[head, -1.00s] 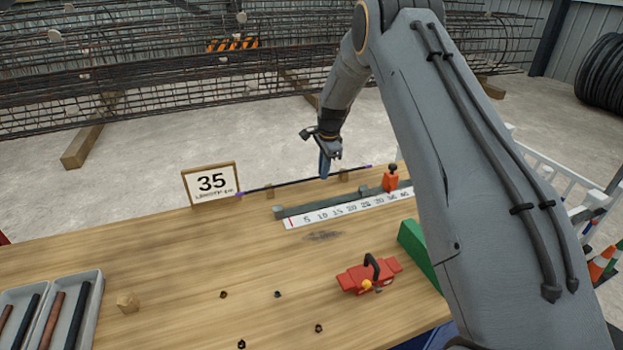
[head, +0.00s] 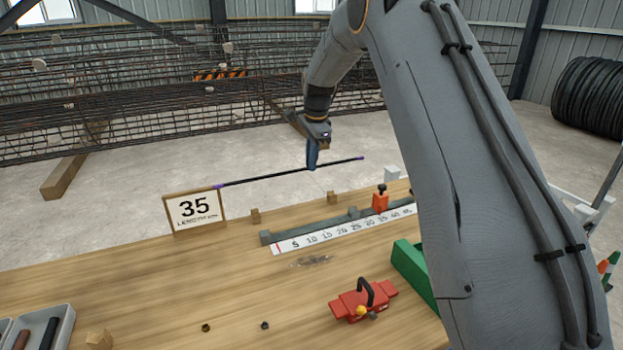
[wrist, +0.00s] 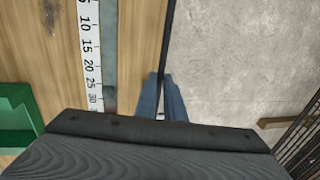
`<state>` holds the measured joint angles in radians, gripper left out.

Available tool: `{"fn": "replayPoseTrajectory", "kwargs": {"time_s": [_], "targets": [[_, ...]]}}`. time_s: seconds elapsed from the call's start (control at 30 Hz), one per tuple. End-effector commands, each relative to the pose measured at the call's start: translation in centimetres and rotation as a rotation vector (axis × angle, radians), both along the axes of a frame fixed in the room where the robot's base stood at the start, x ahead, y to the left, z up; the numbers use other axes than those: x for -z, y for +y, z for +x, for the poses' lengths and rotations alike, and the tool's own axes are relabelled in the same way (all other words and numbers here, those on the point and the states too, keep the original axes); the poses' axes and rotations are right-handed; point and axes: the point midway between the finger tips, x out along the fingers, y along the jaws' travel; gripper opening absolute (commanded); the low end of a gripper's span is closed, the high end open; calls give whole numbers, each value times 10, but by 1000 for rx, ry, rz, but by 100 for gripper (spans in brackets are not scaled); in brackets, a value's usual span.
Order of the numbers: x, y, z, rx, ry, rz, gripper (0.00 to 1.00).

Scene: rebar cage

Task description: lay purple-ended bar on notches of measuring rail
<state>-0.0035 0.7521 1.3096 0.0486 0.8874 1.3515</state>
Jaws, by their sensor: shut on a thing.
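The purple-ended bar (head: 262,178) is thin and dark, with a purple tip at each end. My gripper (head: 312,165) is shut on it near its middle and holds it in the air above the far edge of the table. The bar also shows in the wrist view (wrist: 167,45), running up from between my blue fingers (wrist: 162,98). The measuring rail (head: 335,228) lies on the table, nearer than the bar, with a white numbered scale and a grey notched strip behind it. In the wrist view the scale (wrist: 89,50) is left of the bar, apart from it.
A sign reading 35 (head: 195,211) stands left of the rail. An orange stop (head: 380,201) sits at the rail's right part. Two wooden blocks (head: 332,197) stand behind the rail. A red tool (head: 362,300) and green piece (head: 410,268) are in front. Rebar cages (head: 130,110) stand beyond.

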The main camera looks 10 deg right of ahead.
Motion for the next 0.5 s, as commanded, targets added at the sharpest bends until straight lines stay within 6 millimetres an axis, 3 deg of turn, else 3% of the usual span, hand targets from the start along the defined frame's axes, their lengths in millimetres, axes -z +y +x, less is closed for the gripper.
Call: {"fn": "replayPoseTrajectory", "kwargs": {"time_s": [0.2,0.5], "targets": [[-35,0,1,0,-4,0,0],[-59,2,-1,-1,-2,0,0]]}}
